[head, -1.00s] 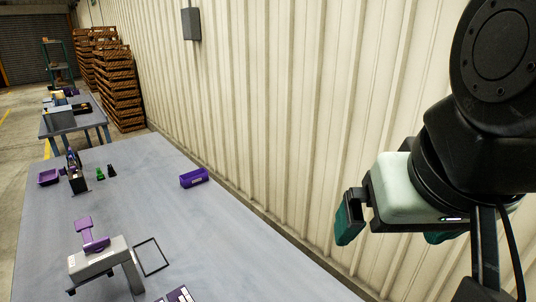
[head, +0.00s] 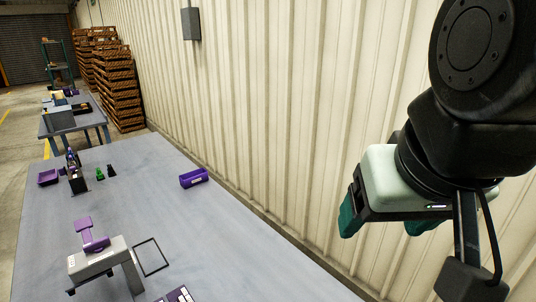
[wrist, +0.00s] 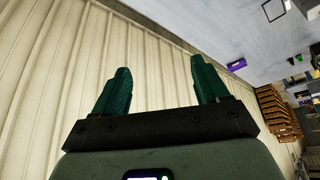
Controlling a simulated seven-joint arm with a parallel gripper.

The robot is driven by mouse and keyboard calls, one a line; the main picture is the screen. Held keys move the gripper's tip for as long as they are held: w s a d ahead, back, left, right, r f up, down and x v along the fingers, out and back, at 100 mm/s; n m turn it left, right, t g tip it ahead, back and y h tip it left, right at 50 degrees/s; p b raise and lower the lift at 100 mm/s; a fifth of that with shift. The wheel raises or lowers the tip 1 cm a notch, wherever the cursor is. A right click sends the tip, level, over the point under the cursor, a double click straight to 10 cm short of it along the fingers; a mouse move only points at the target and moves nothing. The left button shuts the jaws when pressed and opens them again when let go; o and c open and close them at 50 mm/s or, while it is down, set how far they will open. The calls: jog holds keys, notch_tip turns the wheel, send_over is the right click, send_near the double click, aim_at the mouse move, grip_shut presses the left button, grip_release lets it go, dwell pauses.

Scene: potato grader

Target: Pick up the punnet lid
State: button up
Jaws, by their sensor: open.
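My gripper (head: 386,220) is open and empty, high at the right of the head view in front of the ribbed wall. Its two green fingers stand apart in the wrist view (wrist: 160,70), with only wall between them. I cannot tell for sure which thing is the punnet lid. A thin black square outline (head: 151,257) lies on the table beside the grey stand; whether it is a clear lid's rim or a marking is unclear. A shallow purple tray (head: 48,177) sits at the table's far left. My gripper is well away from both.
The grey table (head: 150,205) also bears a purple box (head: 194,178), a grey stand with a purple top (head: 95,262), small green and black pieces (head: 100,174) and a partly cut-off panel (head: 178,295). The wall (head: 290,120) runs along its right edge. The table's middle is clear.

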jog(key=w+a+f+n+g, duration=0.2)
jog(key=w+a+f, duration=0.2)
jog(key=w+a, duration=0.55)
jog(key=n+g+y, duration=0.2)
jog(key=n+g, duration=0.2)
jog(key=n, duration=0.1)
send_over(188, 297)
jog(key=s+d, duration=0.2)
jog(key=d, duration=0.1)
jog(key=f, duration=3.3)
jog(key=shift+w+a+f, duration=0.1)
jog(key=shift+w+a, duration=0.05)
jog(key=shift+a, duration=0.1)
jog(key=f, duration=0.3)
jog(key=a+f, duration=0.1)
jog(key=f, duration=0.2)
jog(key=shift+a+f, duration=0.15)
jog(key=shift+a, duration=0.05)
jog(key=c, duration=1)
